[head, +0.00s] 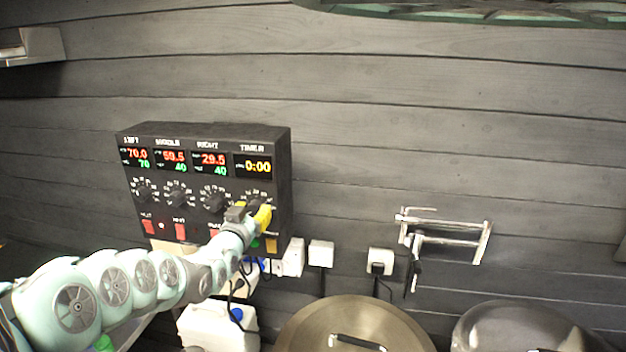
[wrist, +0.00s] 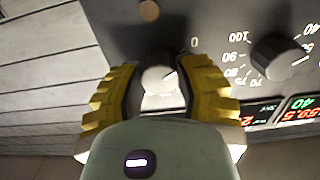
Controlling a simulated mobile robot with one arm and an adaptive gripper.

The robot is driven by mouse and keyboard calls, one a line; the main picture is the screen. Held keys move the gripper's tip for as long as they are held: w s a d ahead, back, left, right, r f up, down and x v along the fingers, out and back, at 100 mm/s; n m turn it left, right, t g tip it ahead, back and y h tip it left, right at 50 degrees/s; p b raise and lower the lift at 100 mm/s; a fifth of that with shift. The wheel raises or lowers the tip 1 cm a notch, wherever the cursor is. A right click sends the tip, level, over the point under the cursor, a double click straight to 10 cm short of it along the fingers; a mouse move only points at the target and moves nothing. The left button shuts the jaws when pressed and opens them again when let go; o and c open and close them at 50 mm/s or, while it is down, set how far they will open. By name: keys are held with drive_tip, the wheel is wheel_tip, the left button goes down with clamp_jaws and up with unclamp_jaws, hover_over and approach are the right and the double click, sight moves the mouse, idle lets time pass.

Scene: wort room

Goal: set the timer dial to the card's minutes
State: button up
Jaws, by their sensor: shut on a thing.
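The timer dial (wrist: 160,79) is a pale-looking round knob in the wrist view, with a "0" mark near it on the dark panel. My gripper (wrist: 159,88) has its yellow fingers on either side of this dial and is shut on it. In the head view my gripper (head: 260,214) is at the lower right of the control box and largely hides the dial. The timer display (head: 253,166) reads 0:00 in yellow. I cannot make out a card with minutes in either view.
The control box (head: 206,150) on the plank wall has other displays, a row of black knobs (head: 214,201) and red switches (head: 180,231). Below are outlets (head: 321,253) with cords, a white canister (head: 215,328) and metal lids (head: 355,320). A metal wall rack (head: 455,235) is right.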

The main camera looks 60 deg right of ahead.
clamp_jaws()
drive_tip(key=shift+f+m, duration=0.1)
drive_tip(key=shift+m, duration=2.7)
drive_tip(key=o, duration=1)
unclamp_jaws()
drive_tip(key=shift+c, duration=0.2)
